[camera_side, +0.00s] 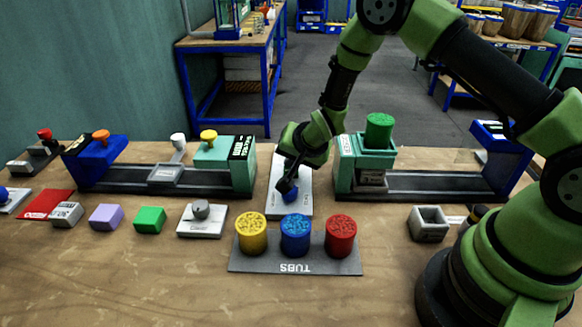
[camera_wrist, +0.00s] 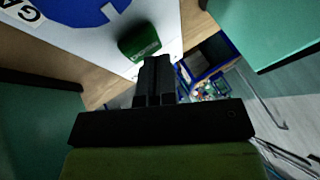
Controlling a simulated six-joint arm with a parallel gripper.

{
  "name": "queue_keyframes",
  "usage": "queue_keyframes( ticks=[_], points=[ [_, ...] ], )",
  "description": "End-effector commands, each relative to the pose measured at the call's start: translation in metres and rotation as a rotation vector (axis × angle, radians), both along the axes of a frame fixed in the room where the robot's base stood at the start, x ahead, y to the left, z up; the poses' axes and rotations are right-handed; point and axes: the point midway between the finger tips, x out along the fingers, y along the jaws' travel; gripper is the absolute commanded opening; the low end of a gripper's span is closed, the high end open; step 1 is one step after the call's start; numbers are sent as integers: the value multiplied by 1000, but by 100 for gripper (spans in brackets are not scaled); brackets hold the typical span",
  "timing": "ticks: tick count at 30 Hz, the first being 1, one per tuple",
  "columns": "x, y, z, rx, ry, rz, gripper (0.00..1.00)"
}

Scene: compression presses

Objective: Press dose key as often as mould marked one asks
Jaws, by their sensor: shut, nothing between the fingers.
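My gripper (camera_side: 288,184) is shut and empty, low over a white panel (camera_side: 302,207) between the two presses. In the wrist view the panel carries a large blue disc (camera_wrist: 85,8) and a green key (camera_wrist: 138,38) with small unreadable lettering. My closed fingertips (camera_wrist: 154,62) appear close by the key; I cannot tell whether they touch it.
Yellow (camera_side: 251,233), blue (camera_side: 296,234) and red (camera_side: 341,235) tubs stand on a dark mat (camera_side: 295,267) in front. The left press (camera_side: 225,168) and right press (camera_side: 360,156) flank my gripper. A green cylinder (camera_side: 379,130) tops the right press.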

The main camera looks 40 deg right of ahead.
Motion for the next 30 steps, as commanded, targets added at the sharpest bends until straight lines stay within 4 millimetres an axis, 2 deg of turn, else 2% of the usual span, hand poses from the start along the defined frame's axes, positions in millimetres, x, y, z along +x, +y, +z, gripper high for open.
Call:
queue_keyframes(
  ticks=[7,16,26,30],
  points=[
    [0,0,3,1,1,-1,0],
    [0,0,17,1,1,-1,0],
    [-1,0,19,1,1,-1,0],
    [0,0,28,-1,-1,-2,0]
  ],
)
